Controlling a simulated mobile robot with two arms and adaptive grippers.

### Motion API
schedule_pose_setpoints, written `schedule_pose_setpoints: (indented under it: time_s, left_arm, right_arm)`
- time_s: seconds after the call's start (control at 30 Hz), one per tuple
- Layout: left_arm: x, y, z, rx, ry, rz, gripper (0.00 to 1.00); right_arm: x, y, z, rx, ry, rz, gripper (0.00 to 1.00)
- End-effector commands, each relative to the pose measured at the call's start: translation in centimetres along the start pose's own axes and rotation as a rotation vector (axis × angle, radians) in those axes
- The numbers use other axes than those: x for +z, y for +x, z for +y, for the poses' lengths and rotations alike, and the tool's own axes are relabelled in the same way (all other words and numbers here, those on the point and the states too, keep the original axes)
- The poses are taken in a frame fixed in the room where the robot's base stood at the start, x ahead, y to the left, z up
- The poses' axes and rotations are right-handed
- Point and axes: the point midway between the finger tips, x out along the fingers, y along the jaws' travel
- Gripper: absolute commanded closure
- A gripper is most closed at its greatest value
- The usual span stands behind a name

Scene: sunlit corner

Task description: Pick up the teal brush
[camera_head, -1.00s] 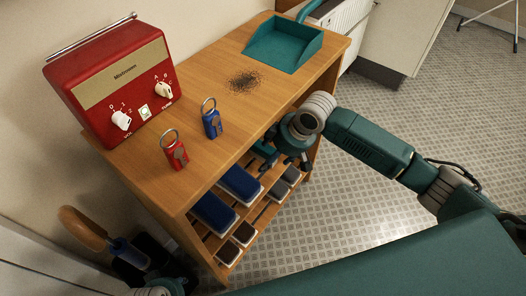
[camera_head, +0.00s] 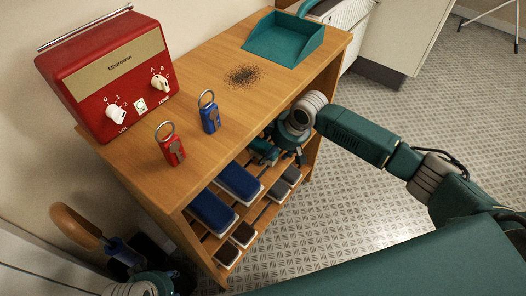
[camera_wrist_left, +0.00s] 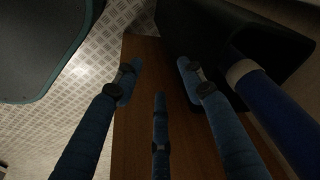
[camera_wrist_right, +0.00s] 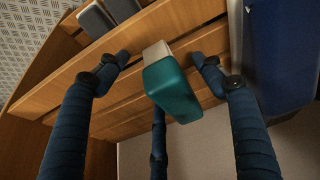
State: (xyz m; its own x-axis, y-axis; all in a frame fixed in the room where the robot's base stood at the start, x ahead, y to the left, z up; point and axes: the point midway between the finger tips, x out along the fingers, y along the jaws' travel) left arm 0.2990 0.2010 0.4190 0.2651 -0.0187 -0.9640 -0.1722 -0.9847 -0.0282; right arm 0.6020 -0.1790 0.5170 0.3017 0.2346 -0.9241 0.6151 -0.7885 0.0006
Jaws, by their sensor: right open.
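The teal brush (camera_wrist_right: 172,90), a teal block with a pale end, shows in the right wrist view between the spread fingers of my right gripper (camera_wrist_right: 162,66). The fingers are open around it, and I see no clear contact. In the head view my right gripper (camera_head: 270,153) is at the open side of the wooden shelf unit, below its top. The brush cannot be told apart from the gripper there. My left gripper (camera_wrist_left: 160,78) is open, with nothing between its fingers, in the left wrist view. In the head view it is mostly cut off at the lower left.
The shelf unit (camera_head: 190,150) carries a red radio (camera_head: 110,75), red (camera_head: 172,152) and blue (camera_head: 210,118) tags, dark specks (camera_head: 243,76) and a teal dustpan (camera_head: 284,38).

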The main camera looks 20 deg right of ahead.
Motion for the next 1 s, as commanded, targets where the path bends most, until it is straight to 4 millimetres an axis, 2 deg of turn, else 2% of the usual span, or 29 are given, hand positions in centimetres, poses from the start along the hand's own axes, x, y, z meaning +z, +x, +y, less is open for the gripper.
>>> schedule_pose_setpoints:
  time_s: [0.2, 0.27, 0.47, 0.5, 0.9, 1.0]
  left_arm:
    - [0.0, -0.1, 0.0, 0.0, 0.0, 0.0, 0.6]
    - [0.0, -0.1, 0.0, 0.0, 0.0, 0.0, 0.6]
    - [0.0, -0.1, 0.0, 0.0, 0.0, 0.0, 0.6]
    - [0.0, -0.1, 0.0, 0.0, 0.0, 0.001, 0.6]
    - [-0.2, -0.1, 0.0, 0.0, 0.0, 0.007, 0.6]
    - [0.4, 1.2, 0.1, 0.001, 0.002, -0.008, 0.6]
  right_arm:
    - [0.0, 0.0, 0.0, 0.0, 0.0, 0.0, 0.32]
    - [0.0, 0.0, 0.0, 0.0, 0.0, 0.0, 0.42]
    - [0.0, 0.0, 0.0, 0.0, 0.0, 0.0, 0.82]
    - [0.0, 0.0, 0.0, 0.0, 0.0, 0.0, 0.85]
    - [-0.2, -0.3, 0.0, 0.0, 0.0, 0.001, 0.85]
    - [-0.4, -0.7, 0.0, -0.001, 0.0, 0.002, 0.85]
